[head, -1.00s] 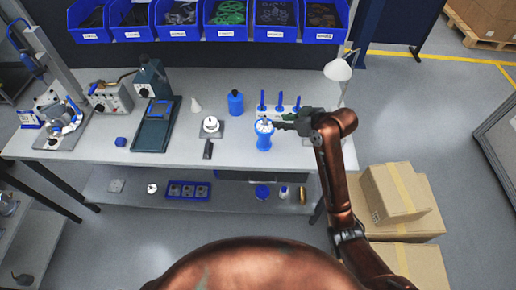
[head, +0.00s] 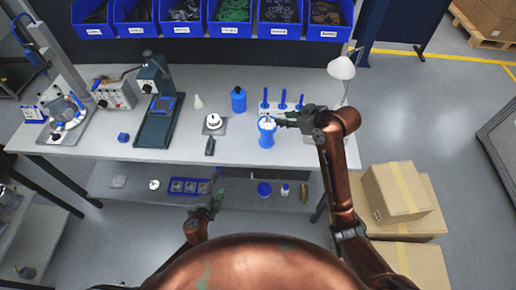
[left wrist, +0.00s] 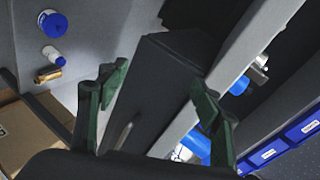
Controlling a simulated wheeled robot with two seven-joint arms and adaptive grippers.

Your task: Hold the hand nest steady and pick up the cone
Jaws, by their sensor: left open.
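A blue waisted stand (head: 267,136) with a pale top is upright near the right front of the bench; I take it for the hand nest. My right gripper (head: 284,120) is at its upper right side; whether its jaws touch or grip the rim is too small to tell. A small white cone-shaped piece (head: 198,102) stands farther back left; I cannot tell whether it is the cone meant. My left gripper (head: 215,192) is low in front of the bench, beside the lower shelf.
The bench front edge (head: 110,157) lies above my left gripper. A white round piece on a grey plate (head: 214,123), a blue bottle (head: 238,100) and a rack with blue pegs (head: 283,107) stand near. The lower shelf holds a blue tray (head: 190,186). Cardboard boxes (head: 398,195) stand right.

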